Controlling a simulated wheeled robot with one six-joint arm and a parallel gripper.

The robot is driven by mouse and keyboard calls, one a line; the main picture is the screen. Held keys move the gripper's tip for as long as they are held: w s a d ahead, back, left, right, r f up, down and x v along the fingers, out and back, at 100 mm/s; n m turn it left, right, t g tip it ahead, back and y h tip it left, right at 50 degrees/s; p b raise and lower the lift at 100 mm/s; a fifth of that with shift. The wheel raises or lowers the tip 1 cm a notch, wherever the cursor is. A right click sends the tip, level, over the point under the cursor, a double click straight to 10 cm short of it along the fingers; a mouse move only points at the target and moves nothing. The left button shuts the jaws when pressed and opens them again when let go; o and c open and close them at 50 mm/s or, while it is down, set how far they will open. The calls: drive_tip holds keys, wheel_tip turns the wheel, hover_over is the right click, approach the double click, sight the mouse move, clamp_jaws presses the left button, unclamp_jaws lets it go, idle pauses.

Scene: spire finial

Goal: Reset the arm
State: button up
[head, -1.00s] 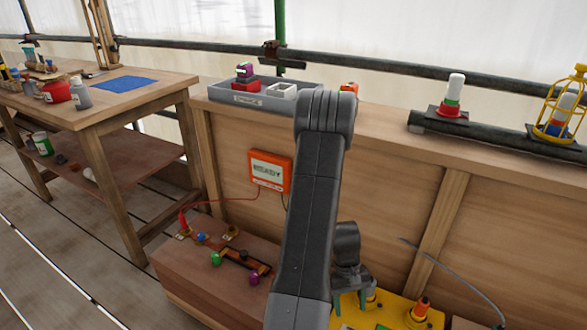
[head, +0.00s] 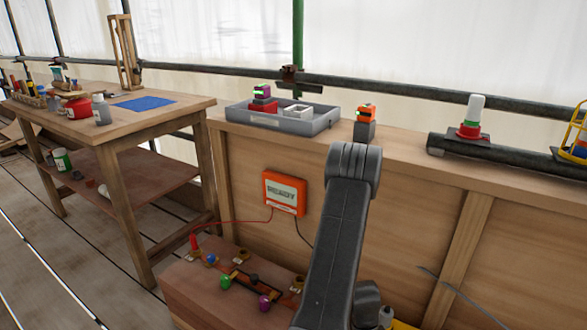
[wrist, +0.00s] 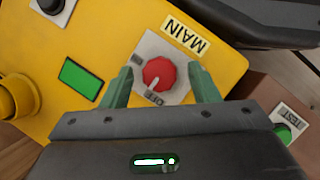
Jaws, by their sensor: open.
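My gripper (wrist: 163,88) shows in the wrist view with its two green fingers spread apart. It is open and empty. Between and just beyond the fingers is a red rotary knob (wrist: 159,73) on a white plate, marked MAIN, on a yellow panel (wrist: 110,30). I cannot tell whether the fingers touch the knob. In the head view my arm reaches down in front of the wooden bench, and the gripper itself is hidden or out of frame.
An orange box (head: 284,193) reading READY hangs on the bench front. Below it is a wooden block (head: 215,300) with coloured knobs and wires. A grey tray (head: 325,122) and a dark rail (head: 500,156) sit on the bench top. A wooden table (head: 150,125) stands at left.

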drive_tip(key=shift+r, duration=0.1)
